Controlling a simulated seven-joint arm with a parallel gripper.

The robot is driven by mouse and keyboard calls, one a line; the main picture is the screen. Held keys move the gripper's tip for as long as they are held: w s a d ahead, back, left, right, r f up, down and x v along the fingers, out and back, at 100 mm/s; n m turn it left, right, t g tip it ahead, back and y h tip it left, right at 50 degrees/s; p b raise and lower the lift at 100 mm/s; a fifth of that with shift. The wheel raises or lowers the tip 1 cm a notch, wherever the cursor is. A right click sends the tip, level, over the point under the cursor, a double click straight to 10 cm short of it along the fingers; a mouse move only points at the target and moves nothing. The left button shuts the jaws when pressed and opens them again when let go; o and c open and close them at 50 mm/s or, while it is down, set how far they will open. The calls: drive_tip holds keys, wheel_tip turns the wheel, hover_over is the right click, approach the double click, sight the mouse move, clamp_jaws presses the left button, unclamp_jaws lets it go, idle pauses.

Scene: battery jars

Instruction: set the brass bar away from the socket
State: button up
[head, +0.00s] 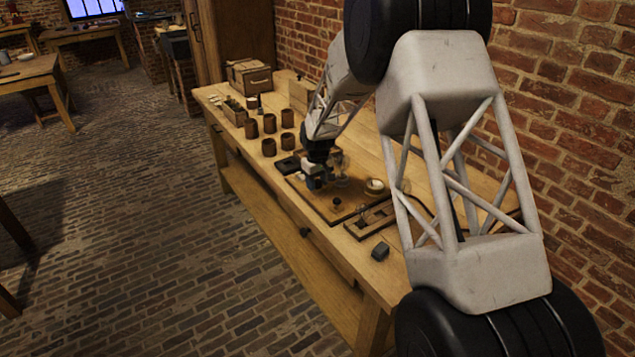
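My gripper (315,183) is low over a brown wooden board (318,207) on the workbench, seen small in the head view. Pale and bluish parts show at its tip, but I cannot tell whether its fingers are open or shut, or whether they hold anything. I cannot make out the brass bar at this size; it may be hidden by the gripper. I cannot pick out the socket with certainty either. A small dark round knob (337,201) stands on the board in front of the gripper. A clear glassy shape (342,178) is just right of the gripper.
Several brown jars (268,147) stand left of and behind the gripper. A brick wall (575,130) runs along the right.

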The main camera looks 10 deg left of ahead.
clamp_jaws()
drive_tip(key=shift+s+a, duration=0.85)
drive_tip(key=shift+s, duration=0.05)
drive_tip(key=shift+o, duration=0.6)
unclamp_jaws()
drive_tip(key=shift+r, duration=0.15)
wheel_tip(320, 180, up, 8)
drive_tip(key=shift+f, duration=0.25)
